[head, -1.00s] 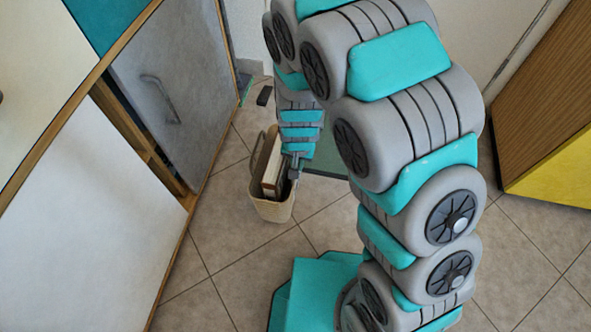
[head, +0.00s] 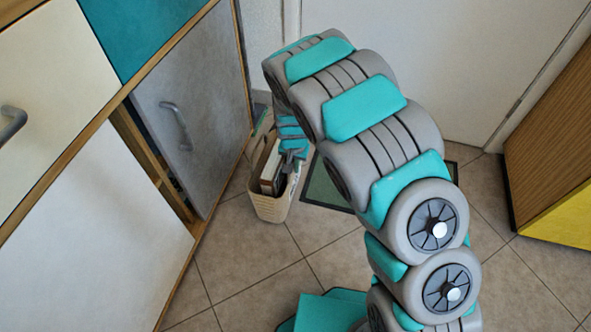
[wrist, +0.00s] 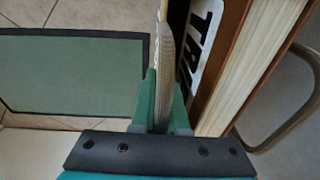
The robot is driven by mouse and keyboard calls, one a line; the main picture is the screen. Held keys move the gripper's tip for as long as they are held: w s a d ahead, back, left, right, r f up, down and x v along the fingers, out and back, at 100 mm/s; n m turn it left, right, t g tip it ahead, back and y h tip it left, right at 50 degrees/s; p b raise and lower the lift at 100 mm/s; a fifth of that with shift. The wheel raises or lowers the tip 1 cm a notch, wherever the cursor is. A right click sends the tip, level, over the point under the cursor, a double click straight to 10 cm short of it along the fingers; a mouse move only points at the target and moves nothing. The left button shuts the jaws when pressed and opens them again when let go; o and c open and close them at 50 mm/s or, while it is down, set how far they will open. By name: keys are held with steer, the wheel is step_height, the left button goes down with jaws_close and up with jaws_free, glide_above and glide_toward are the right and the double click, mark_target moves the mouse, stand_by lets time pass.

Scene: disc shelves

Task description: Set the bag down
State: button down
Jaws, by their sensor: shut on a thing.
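The bag (head: 270,209) is a cream, basket-like carrier, upright between the grey cabinet door and the green mat. Books (head: 267,178) stand inside it. My gripper (head: 291,164) is at the bag's right side, partly hidden by my arm. In the wrist view, my gripper's green fingers (wrist: 164,112) are closed on the bag's thin woven edge (wrist: 164,48), with the books (wrist: 235,65) just to the right. I cannot tell whether the bag's bottom touches the floor.
A green mat with a dark border (head: 322,187) lies right of the bag; it also shows in the wrist view (wrist: 70,75). Cabinets with a grey door (head: 190,105) stand close on the left. A wood-and-yellow cabinet (head: 555,150) is at right. The tiled floor in front is clear.

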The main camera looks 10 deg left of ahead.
mark_target(294, 185)
steer(key=shift+f, duration=1.7)
steer(key=c, duration=0.9)
jaws_free()
